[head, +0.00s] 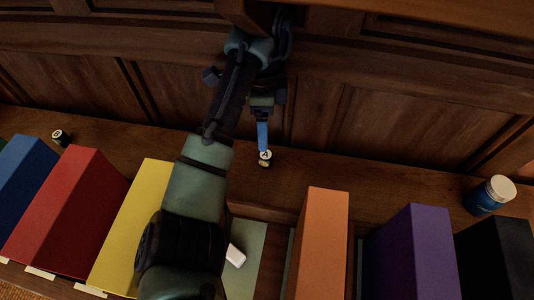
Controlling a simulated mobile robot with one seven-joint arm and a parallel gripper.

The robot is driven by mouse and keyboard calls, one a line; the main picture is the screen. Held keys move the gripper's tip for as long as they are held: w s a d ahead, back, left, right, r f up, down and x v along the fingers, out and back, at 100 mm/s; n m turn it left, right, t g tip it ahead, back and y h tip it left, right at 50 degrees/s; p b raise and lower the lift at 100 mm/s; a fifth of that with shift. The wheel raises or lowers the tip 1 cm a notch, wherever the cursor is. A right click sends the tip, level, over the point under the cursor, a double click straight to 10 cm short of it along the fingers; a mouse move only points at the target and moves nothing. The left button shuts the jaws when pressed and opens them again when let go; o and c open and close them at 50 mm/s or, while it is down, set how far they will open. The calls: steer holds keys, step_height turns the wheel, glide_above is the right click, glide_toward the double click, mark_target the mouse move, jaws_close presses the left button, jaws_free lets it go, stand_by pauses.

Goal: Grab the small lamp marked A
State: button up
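The small lamp marked A (265,159) stands on the wooden ledge near the middle of the head view. It has a pale round top with a dark letter and a darker, yellowish lower part. My gripper (263,146) points down at it from above, with its blue finger end right at the lamp's top edge in the picture. The fingers are seen nearly edge-on, so I cannot tell whether they are apart, closed, or touching the lamp. A similar small item (59,136) with a round marked top stands at the far left; its letter is not clear.
Blue (24,178), red (68,210), yellow (135,220), orange (320,240), purple (415,250) and black (500,260) blocks line the front. A white piece (235,256) lies between yellow and orange. A blue jar (488,196) stands right. Wood panelling (400,125) rises behind the ledge.

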mark_target(265, 155)
step_height(265, 155, down, 5)
steer(key=shift+r+p, duration=0.15)
steer(key=shift+p, duration=0.15)
steer(key=shift+s+d+f+p, duration=0.1)
steer(key=shift+s+f+p, duration=0.15)
steer(key=shift+f, duration=1.1)
steer(key=shift+s+d+f+p, duration=0.1)
steer(key=shift+s+f+p, duration=0.1)
steer(key=shift+f, duration=1.1)
jaws_close()
